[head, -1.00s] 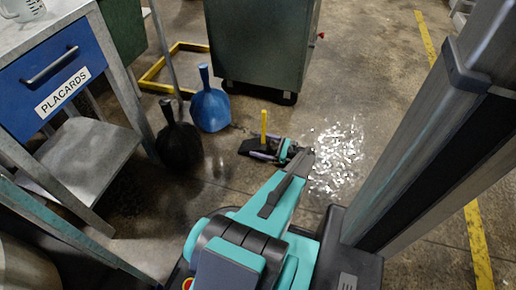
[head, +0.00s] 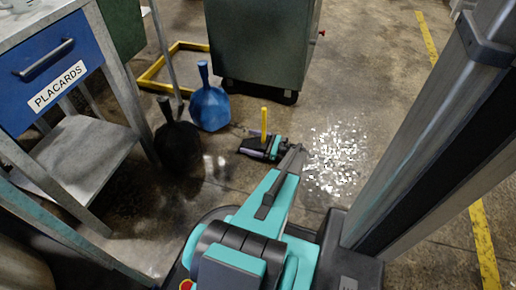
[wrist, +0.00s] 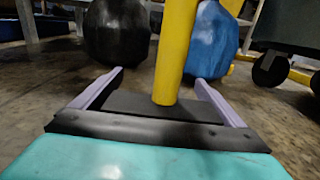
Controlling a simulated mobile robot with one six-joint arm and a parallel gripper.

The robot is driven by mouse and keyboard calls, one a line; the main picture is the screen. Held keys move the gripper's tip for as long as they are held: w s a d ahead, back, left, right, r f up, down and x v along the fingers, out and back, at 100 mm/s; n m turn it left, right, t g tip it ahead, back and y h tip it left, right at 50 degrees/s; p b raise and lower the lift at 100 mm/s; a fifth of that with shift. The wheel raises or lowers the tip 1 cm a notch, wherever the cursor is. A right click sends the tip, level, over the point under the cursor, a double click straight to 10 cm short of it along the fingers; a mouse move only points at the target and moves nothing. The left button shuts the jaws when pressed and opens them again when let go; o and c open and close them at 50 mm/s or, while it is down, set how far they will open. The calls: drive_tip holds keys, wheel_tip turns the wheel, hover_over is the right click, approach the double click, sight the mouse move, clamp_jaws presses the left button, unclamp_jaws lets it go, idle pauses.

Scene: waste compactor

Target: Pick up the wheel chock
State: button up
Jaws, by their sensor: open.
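The wheel chock (head: 252,146) is a low black block with an upright yellow handle (head: 264,122), lying on the concrete floor. My gripper (head: 268,149) is down at floor level at the chock. In the wrist view, the open gripper (wrist: 159,76) has its two pale purple fingers on either side of the black chock (wrist: 138,104). The yellow handle stands up between the fingers. A gap to the fingers is hard to judge. The chock's far side and underside are hidden.
A black scoop-like object (head: 178,145) and a blue one (head: 210,108) stand left of and behind the chock. A green wheeled bin (head: 262,45) is behind. A workbench with a blue drawer (head: 45,60) is left. Scattered white scraps (head: 335,160) lie right.

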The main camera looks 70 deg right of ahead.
drive_tip(key=shift+w, duration=0.1)
idle(0.5)
drive_tip(key=c, duration=2.1)
drive_tip(key=shift+r, duration=0.15)
drive_tip(key=shift+c, duration=0.3)
drive_tip(key=shift+r, duration=0.2)
drive_tip(key=shift+r+p, duration=1.35)
drive_tip(key=shift+r, duration=0.25)
drive_tip(key=shift+s+r, duration=0.15)
drive_tip(key=shift+s, duration=0.05)
drive_tip(key=s+a+p, duration=0.2)
drive_tip(key=s+p, duration=0.1)
drive_tip(key=s, duration=0.4)
drive_tip(key=s+a+r+p, duration=0.1)
drive_tip(key=s+a+p, duration=0.1)
drive_tip(key=s, duration=0.5)
drive_tip(key=shift+s+a+p, duration=0.3)
drive_tip(key=shift+a+p, duration=0.1)
drive_tip(key=shift+a, duration=0.3)
